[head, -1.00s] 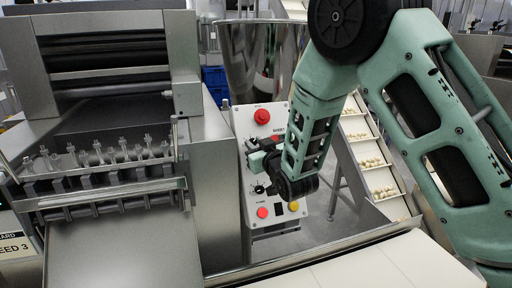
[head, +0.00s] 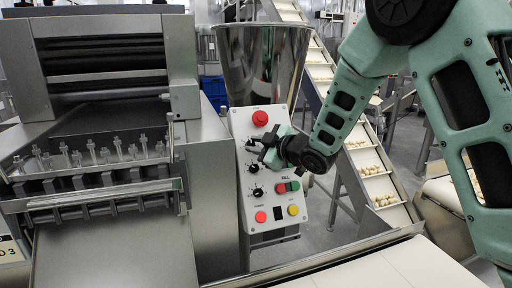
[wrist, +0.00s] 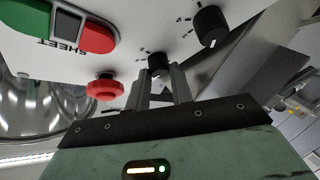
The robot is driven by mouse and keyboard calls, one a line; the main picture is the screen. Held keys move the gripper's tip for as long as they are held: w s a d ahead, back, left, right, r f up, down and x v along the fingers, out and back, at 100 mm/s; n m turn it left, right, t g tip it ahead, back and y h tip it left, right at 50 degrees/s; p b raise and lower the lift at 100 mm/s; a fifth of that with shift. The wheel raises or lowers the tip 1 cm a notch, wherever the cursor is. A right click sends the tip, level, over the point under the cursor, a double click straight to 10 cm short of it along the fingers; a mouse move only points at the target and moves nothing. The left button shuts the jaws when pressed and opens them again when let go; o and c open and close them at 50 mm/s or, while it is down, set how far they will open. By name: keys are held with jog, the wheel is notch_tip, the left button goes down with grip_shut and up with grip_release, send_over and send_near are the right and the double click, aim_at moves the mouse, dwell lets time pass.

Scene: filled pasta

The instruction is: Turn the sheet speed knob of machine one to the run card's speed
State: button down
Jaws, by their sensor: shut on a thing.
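The control panel (head: 282,220) of the machine stands in the middle of the head view. My gripper (head: 259,149) is at its upper left, and the forearm comes in from the right. In the wrist view, my gripper (wrist: 160,85) has its two fingers shut around a small black knob (wrist: 158,63). This is the knob nearest the red mushroom button (wrist: 105,88). An upside-down "SHEET" label sits by the green and red buttons (wrist: 98,36). The knob's pointer is hidden by the fingers. A card (head: 12,252) at the left edge reads "D 3", partly cut off.
Lower on the panel are a middle knob (head: 252,168), a bottom knob (head: 256,192) and the "FILL" buttons (head: 288,187). A steel hopper (head: 262,60) stands behind. A pale belt (head: 375,270) runs in front.

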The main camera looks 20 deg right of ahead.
jog(key=shift+n, duration=0.4)
jog(key=c, duration=1.2)
grip_release()
jog(key=shift+c, duration=0.2)
jog(key=b+v, duration=0.2)
jog(key=v, duration=1.5)
jog(key=shift+d+r, duration=0.25)
jog(key=shift+s, duration=0.1)
